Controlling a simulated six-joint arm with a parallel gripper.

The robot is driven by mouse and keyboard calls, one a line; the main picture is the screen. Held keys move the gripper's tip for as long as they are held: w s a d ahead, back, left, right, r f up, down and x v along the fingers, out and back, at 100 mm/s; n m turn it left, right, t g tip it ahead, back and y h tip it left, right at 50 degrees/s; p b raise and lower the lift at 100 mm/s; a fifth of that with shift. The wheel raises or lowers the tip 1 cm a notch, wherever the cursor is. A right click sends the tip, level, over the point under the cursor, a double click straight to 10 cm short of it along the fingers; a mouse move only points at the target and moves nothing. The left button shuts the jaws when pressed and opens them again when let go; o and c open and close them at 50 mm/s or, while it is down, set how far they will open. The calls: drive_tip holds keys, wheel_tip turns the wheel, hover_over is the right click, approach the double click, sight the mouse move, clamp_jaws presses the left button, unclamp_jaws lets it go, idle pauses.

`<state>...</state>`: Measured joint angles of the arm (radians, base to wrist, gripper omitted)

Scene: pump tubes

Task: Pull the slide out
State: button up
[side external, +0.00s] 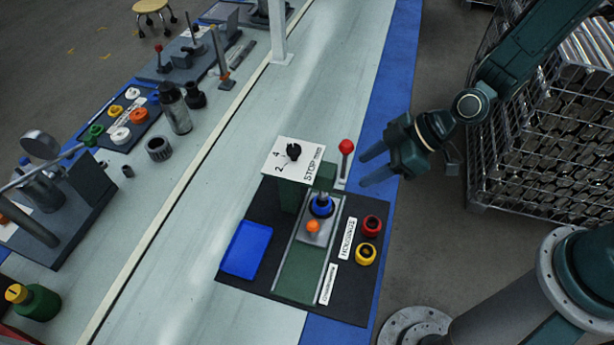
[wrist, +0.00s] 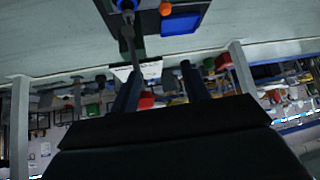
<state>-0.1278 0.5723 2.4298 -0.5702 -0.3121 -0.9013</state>
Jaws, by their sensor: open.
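The slide (side external: 318,240) is a light grey plate on a green track between two rails. It carries an orange knob (side external: 313,227) and a blue ring (side external: 321,206) around a dark part. The orange knob also shows at the top of the wrist view (wrist: 165,8). My gripper (side external: 363,170) is open and empty, up and to the right of the slide in the side view, apart from it. Its two dark fingers (wrist: 160,68) show spread in the wrist view. The slide's far end is partly hidden by the white STOP panel.
A red-topped lever (side external: 346,147) stands between my gripper and the white STOP panel (side external: 305,150) with its black dial. Red (side external: 371,225) and yellow (side external: 366,254) round buttons sit right of the track. A blue pad (side external: 246,248) lies left. The track's near end is clear.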

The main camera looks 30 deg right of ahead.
approach(312, 230)
drive_tip(key=d, duration=0.1)
drive_tip(key=s+d, duration=0.1)
drive_tip(key=d, duration=0.1)
drive_tip(key=shift+d+f+t, duration=0.15)
drive_tip(key=shift+f+t, duration=0.05)
drive_tip(key=shift+t, duration=0.1)
drive_tip(key=shift+w, duration=0.1)
drive_tip(key=shift+a+x, duration=0.2)
drive_tip(key=shift+x, duration=6.7)
drive_tip(key=shift+r, duration=0.2)
drive_tip(key=shift+c, duration=0.3)
clamp_jaws()
